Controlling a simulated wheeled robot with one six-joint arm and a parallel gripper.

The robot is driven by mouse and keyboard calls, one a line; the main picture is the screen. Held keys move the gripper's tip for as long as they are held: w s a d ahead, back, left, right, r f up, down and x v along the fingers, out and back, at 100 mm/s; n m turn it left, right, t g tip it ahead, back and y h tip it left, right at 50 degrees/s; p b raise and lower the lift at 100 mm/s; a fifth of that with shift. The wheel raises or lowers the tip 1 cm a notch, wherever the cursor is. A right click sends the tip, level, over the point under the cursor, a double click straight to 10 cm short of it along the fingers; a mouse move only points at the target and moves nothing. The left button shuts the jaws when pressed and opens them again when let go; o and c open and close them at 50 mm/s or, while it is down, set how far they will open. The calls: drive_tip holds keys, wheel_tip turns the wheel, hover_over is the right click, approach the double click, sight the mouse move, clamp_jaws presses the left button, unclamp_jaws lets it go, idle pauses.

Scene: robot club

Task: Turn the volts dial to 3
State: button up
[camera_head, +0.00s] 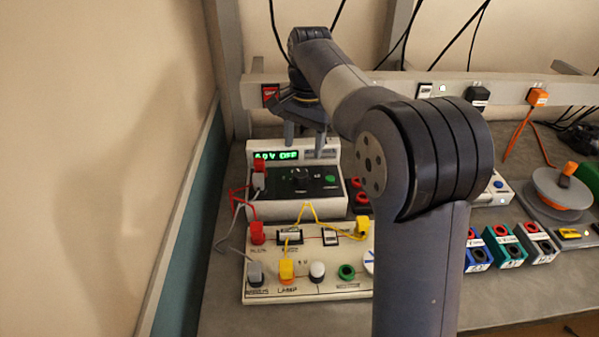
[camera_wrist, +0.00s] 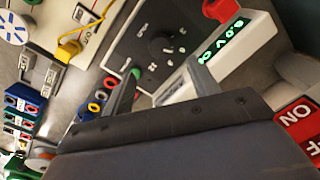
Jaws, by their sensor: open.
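The black round volts dial (camera_head: 299,177) sits mid-panel. In the wrist view the dial (camera_wrist: 162,46) lies just beyond my fingertips, its scale marks too small to read. My gripper (camera_head: 305,147) is open and empty, pointing down above the supply's rear. In the wrist view its two fingers (camera_wrist: 163,68) stand apart, and neither visibly touches the dial.
A green knob or socket (camera_head: 330,181) sits right of the dial. A red plug (camera_head: 259,165) with leads stands at the panel's left. A circuit board (camera_head: 322,289) with yellow wires lies in front. Colored blocks (camera_head: 503,245) stand right. A wall (camera_head: 90,170) bounds the left.

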sight(301, 172)
drive_tip(key=f, duration=0.8)
drive_tip(key=shift+w+a+f+b, duration=0.1)
drive_tip(key=shift+a+f+b, duration=0.15)
drive_tip(key=shift+f+b, duration=0.05)
drive_tip(key=shift+c, duration=0.6)
drive_tip(key=c, duration=0.9)
drive_tip(key=shift+o, duration=0.2)
drive_tip(key=shift+r+n+p, duration=0.1)
drive_tip(key=shift+n+p, duration=0.3)
drive_tip(key=shift+p, duration=0.05)
drive_tip(key=n+p, duration=0.2)
drive_tip(key=shift+r+n, duration=0.1)
drive_tip(key=shift+n, duration=0.3)
drive_tip(key=n+p, duration=0.3)
drive_tip(key=n, duration=0.2)
drive_tip(key=shift+w, duration=0.1)
drive_tip(key=shift+n+g, duration=0.3)
